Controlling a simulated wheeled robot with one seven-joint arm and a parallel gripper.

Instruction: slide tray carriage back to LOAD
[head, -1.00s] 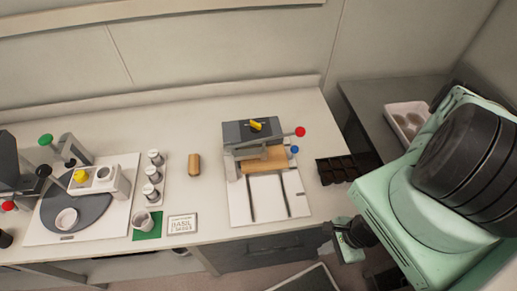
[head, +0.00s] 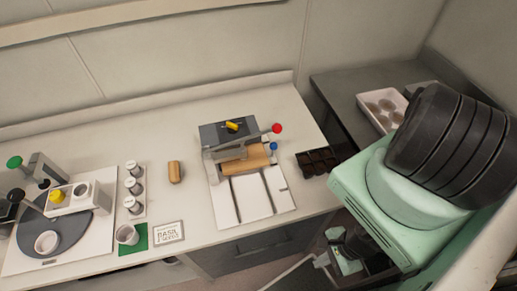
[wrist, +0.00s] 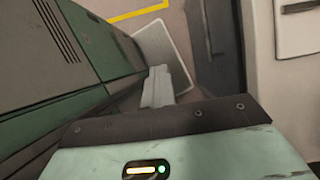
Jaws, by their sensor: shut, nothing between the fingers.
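The slide station is a white base plate (head: 224,208) with two dark slots, and a grey press-like housing (head: 216,133) at its back. A tan wooden-coloured block (head: 247,160), which looks like the tray carriage, sits at the back end of the slots, partly under a grey bar. A blue knob (head: 273,146) is at its right side. A red-ball lever (head: 277,128) and a yellow handle (head: 232,126) are on the housing. No LOAD mark is readable. My gripper (wrist: 160,82) is shut and empty in the wrist view, pointing toward the floor area, away from the station.
A dark seedling tray (head: 316,161) lies right of the station. A tan cylinder (head: 175,172), several small jars (head: 133,187) and a basil seeds card (head: 168,233) lie to the left. A white tray (head: 384,108) is on the grey side counter (head: 340,90).

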